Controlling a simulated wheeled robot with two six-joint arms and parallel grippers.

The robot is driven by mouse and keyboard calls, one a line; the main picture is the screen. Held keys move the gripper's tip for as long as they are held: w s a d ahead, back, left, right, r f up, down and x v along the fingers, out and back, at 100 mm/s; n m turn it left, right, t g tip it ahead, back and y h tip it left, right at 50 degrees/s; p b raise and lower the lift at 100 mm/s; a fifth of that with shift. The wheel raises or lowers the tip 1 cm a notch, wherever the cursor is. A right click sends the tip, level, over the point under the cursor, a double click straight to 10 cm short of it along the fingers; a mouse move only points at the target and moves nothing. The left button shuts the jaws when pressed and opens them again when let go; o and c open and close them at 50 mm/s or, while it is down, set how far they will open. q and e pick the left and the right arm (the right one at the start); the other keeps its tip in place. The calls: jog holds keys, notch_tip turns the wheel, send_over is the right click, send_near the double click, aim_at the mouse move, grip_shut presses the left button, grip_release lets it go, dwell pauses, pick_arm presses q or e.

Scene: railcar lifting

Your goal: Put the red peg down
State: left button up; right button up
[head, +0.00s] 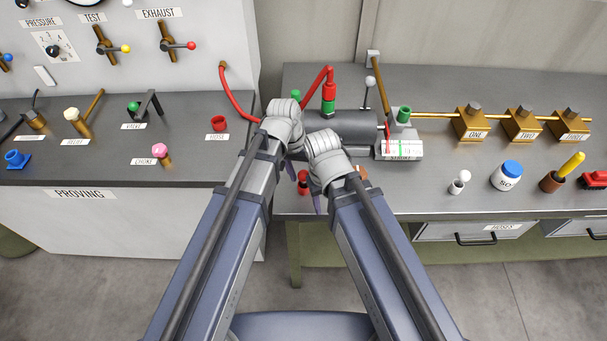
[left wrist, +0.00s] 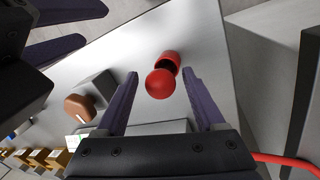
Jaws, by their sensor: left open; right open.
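The red peg (head: 303,184) is on the grey bench top near its front edge, partly hidden by my arms in the head view. In the left wrist view the red peg (left wrist: 160,84) shows a round head with a red cylindrical part beside it. My left gripper (left wrist: 162,73) is open, its two purple fingers on either side of the peg with gaps visible. My right gripper (left wrist: 62,30) is open and empty beside it. In the head view my left gripper (head: 290,172) and right gripper (head: 317,203) mostly hide behind their wrists.
A grey cylinder (head: 350,126) lies behind the grippers with a red hose near it. A grey block (left wrist: 97,88) and a brown piece (left wrist: 80,107) sit close to the peg. The proving bench (head: 60,150) stands left. A white bottle (head: 506,178) stands right.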

pick_arm(q)
jog(key=s+p+v, duration=0.1)
jog(key=p+v, duration=1.1)
jog(key=s+a+y, duration=0.3)
jog(key=s, duration=0.5)
jog(key=shift+s+a+t, duration=0.3)
jog(key=shift+s, duration=0.05)
jog(key=shift+c, duration=0.4)
dwell(0.4)
